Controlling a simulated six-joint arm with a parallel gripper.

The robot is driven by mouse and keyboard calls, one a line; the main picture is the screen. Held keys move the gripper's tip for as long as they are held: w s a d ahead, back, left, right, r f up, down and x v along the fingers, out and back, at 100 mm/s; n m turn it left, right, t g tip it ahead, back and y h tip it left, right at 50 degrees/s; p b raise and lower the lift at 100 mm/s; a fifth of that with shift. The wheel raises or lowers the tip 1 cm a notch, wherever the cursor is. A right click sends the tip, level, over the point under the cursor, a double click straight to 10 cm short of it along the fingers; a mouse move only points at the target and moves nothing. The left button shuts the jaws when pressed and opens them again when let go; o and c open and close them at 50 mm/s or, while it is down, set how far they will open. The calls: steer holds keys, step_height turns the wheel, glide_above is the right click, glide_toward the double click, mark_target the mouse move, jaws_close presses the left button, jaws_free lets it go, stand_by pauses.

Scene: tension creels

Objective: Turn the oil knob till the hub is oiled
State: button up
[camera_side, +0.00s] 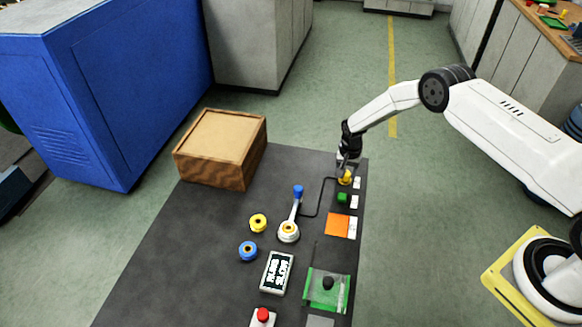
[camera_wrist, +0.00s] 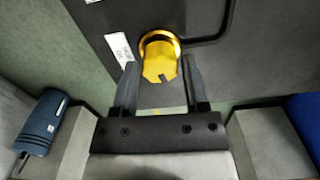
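The yellow oil knob (camera_side: 346,179) stands at the far right end of the dark panel. In the wrist view the knob (camera_wrist: 159,62) has a dark mark on its face and a yellow ring behind it. My gripper (camera_side: 346,167) is at the knob, pointing down. In the wrist view its fingers (camera_wrist: 160,66) are apart, one on each side of the knob, with narrow gaps showing. A white round hub (camera_side: 288,232) with a yellow ring carries a lever with a blue tip (camera_side: 298,191). Oil on the hub cannot be made out.
A thin dark line (camera_side: 319,196) runs from the knob towards the hub. A green button (camera_side: 342,197), orange square (camera_side: 338,225), yellow spool (camera_side: 258,223), blue spool (camera_side: 248,251), text display (camera_side: 266,286) and red button (camera_side: 263,315) lie nearer. A wooden box (camera_side: 246,165) stands left.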

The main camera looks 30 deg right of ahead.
steer(key=shift+o, duration=1.1)
steer(key=shift+r, duration=0.1)
steer(key=shift+r, duration=3.8)
